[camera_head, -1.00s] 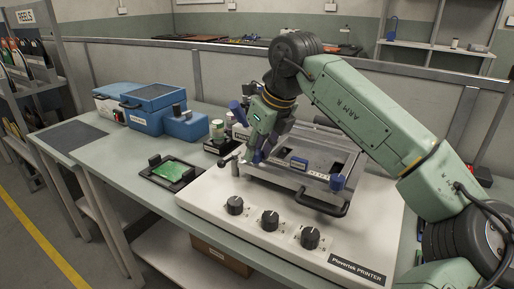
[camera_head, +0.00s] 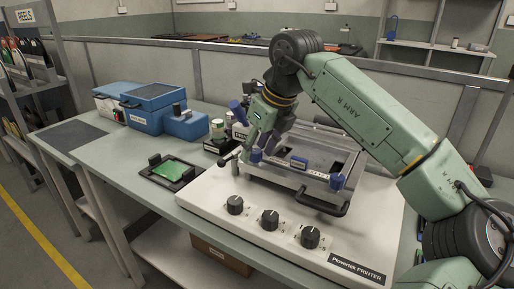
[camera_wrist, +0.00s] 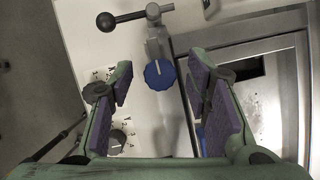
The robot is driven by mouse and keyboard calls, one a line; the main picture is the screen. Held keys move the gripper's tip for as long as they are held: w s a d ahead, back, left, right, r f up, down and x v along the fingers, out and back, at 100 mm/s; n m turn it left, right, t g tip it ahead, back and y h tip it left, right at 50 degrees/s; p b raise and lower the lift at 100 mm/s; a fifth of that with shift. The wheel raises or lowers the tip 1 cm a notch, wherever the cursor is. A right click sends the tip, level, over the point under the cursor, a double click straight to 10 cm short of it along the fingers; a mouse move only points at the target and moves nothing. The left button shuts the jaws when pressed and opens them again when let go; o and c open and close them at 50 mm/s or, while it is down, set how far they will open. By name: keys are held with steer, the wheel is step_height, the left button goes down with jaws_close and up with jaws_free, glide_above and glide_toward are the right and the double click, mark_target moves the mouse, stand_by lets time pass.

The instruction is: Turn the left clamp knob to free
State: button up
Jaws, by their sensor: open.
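The left clamp knob (camera_wrist: 159,74) is blue with a white pointer line. It sits at the end of a grey metal clamp beside the frame's left edge, and it also shows in the head view (camera_head: 256,155). My gripper (camera_wrist: 160,78) is open, with one purple-padded finger to the left of the knob and one to the right in the wrist view; clear gaps show and neither finger appears to touch it. In the head view, my gripper (camera_head: 258,140) points down over the printer's left side. The right clamp knob (camera_head: 337,182) is also blue.
The metal stencil frame (camera_head: 300,172) lies close by the gripper's right finger. A black ball-ended lever (camera_wrist: 106,21) juts left from the clamp. Three black dials (camera_head: 270,219) line the white printer's front. A green board (camera_head: 175,171) lies in a black holder at left.

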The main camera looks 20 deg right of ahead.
steer(key=v, duration=1.1)
steer(key=shift+s+r, duration=0.2)
steer(key=shift+r, duration=0.15)
